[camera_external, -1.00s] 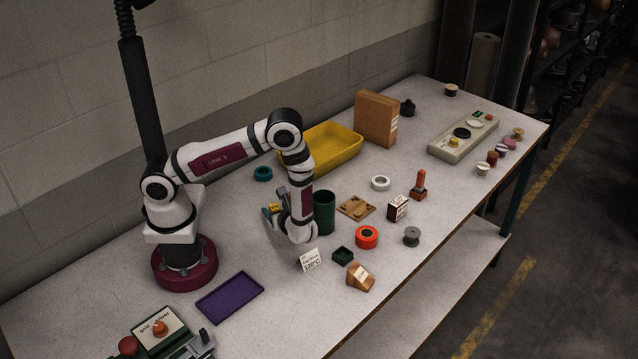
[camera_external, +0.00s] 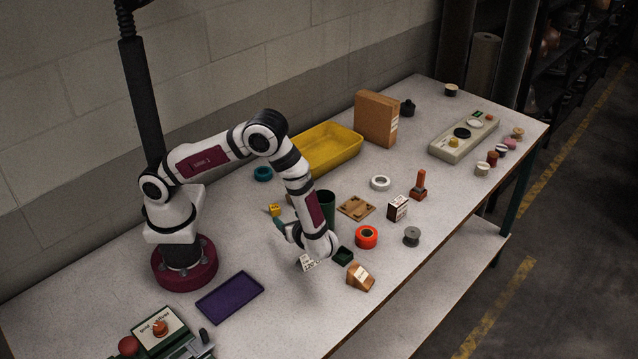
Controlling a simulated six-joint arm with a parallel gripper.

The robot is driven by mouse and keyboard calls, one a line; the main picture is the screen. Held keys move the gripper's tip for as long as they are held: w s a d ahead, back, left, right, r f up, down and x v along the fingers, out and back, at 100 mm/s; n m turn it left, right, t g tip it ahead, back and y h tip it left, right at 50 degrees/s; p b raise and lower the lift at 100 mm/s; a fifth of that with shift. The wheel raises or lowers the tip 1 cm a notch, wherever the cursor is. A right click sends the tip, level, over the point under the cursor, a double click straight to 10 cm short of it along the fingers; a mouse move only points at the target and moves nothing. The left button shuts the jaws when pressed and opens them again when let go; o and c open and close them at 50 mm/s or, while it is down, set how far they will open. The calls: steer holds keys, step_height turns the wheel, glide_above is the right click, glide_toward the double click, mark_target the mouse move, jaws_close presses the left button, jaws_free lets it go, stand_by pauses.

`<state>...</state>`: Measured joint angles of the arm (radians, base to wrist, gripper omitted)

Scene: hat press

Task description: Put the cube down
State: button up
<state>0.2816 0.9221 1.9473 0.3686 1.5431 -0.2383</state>
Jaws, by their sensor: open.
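A small yellow block (camera_external: 274,210), which looks like the cube, is on the table left of the dark green cup (camera_external: 327,205). My gripper (camera_external: 281,227) is open and a little nearer the camera than the block, apart from it in the picture. My wrist hides part of the green cup and the white 120°C card (camera_external: 307,263). The fingers are small and dark here, and the exact gap to the block is hard to judge.
A yellow tray (camera_external: 357,151) stands behind, with a teal ring (camera_external: 263,174) beside it. A purple tray (camera_external: 230,297) lies at front left. A wooden plate (camera_external: 356,208), orange ring (camera_external: 367,237) and small green box (camera_external: 343,256) crowd the right. Table between block and purple tray is clear.

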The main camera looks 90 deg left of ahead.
steer(key=s+d+r+n+t+h, duration=0.2)
steer(key=s+r+n+h, duration=0.2)
steer(key=s+r, duration=0.3)
steer(key=s+d+r+n+t+h, duration=0.2)
steer(key=s+r+h, duration=0.4)
steer(key=r, duration=0.3)
steer(key=shift+s+d+n+t, duration=0.3)
steer(key=shift+s+d+n, duration=0.35)
steer(key=shift+n, duration=0.25)
steer(key=shift+o, duration=0.2)
steer(key=shift+w, duration=0.1)
stand_by(2.5)
